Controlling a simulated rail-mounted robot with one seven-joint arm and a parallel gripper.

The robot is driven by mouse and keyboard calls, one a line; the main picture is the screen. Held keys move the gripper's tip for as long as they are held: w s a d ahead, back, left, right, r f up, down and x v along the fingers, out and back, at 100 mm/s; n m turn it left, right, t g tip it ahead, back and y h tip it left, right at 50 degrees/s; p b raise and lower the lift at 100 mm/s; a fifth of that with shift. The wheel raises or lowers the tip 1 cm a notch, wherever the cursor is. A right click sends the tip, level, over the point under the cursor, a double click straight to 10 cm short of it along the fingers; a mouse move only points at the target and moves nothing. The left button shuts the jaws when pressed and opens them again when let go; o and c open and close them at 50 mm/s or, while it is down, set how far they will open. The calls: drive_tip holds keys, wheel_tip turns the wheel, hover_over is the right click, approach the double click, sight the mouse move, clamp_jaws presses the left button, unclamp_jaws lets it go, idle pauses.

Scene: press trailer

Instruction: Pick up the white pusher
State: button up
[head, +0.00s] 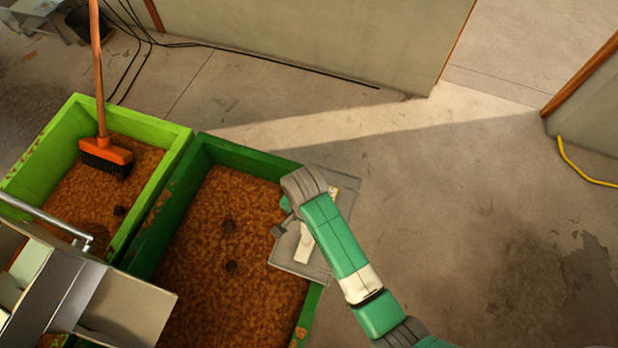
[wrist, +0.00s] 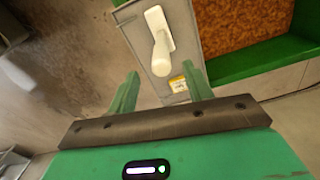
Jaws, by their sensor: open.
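The white pusher (wrist: 158,30) lies on a grey tray (wrist: 130,12) in the wrist view, with a flat end at the top and a rounded stem pointing toward my gripper (wrist: 160,75). My gripper is open, its two green fingers apart and empty. The stem's end shows between and beyond the fingertips, apparently without contact. In the head view a white piece (head: 304,243), apparently the pusher, shows on the grey tray (head: 290,266) beside my arm. My arm covers part of the tray there, and my gripper is mostly hidden.
The tray sits at the right edge of a dark green bin (head: 240,152) full of brown material. A light green bin (head: 30,165) with an orange broom (head: 105,150) stands left. A metal machine (head: 125,300) is at lower left. Open floor lies right, with a yellow hose (head: 580,172).

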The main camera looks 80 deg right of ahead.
sight(306, 236)
drive_tip(key=shift+s+f, duration=0.1)
drive_tip(key=shift+s+a+f, duration=0.1)
drive_tip(key=shift+a+f, duration=0.05)
drive_tip(key=shift+f, duration=0.7)
drive_tip(key=f, duration=0.6)
drive_tip(key=shift+w, duration=0.2)
drive_tip(key=shift+d, duration=0.2)
clamp_jaws()
